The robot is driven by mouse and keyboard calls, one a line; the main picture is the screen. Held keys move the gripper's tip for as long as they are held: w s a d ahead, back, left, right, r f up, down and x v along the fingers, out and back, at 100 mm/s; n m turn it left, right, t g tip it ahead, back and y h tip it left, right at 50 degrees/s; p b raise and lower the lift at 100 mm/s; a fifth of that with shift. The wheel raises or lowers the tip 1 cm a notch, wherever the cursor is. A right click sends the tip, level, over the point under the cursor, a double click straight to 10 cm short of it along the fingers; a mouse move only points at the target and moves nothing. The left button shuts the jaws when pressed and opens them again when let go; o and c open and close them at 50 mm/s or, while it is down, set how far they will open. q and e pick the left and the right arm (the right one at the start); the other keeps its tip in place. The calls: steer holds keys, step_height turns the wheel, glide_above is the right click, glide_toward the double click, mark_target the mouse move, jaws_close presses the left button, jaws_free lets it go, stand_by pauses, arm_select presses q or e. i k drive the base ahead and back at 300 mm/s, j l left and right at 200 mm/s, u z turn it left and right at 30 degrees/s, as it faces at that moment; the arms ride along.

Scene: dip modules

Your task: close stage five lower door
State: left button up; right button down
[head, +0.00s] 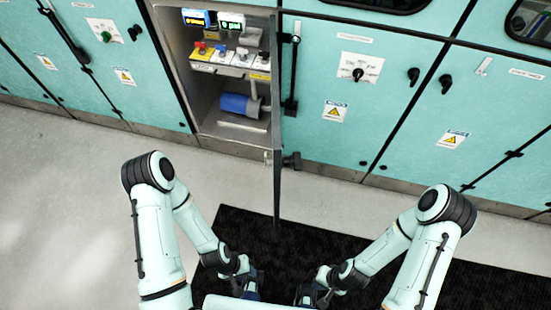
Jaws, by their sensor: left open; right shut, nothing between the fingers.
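A cabinet compartment (202,128) stands open near the top middle of the head view. Its lower door (277,150) is swung straight out towards me and shows nearly edge-on, as a thin dark and grey strip. My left gripper (250,290) and my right gripper (306,296) are low in the picture, close to my body and on either side of the door's line. Both are apart from the door. The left gripper is open and the right one is shut with nothing in it. Their fingertips are small and partly hidden.
Closed teal cabinet doors (330,135) with black handles stand on both sides. A black mat (330,225) lies on the grey floor (70,200), which is clear at left.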

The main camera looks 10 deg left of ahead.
mark_target(279, 161)
steer(key=l+u, duration=0.8)
steer(key=i+l+u, duration=0.25)
steer(key=l+u, duration=0.25)
steer(key=l, duration=0.25)
steer(key=i, duration=0.05)
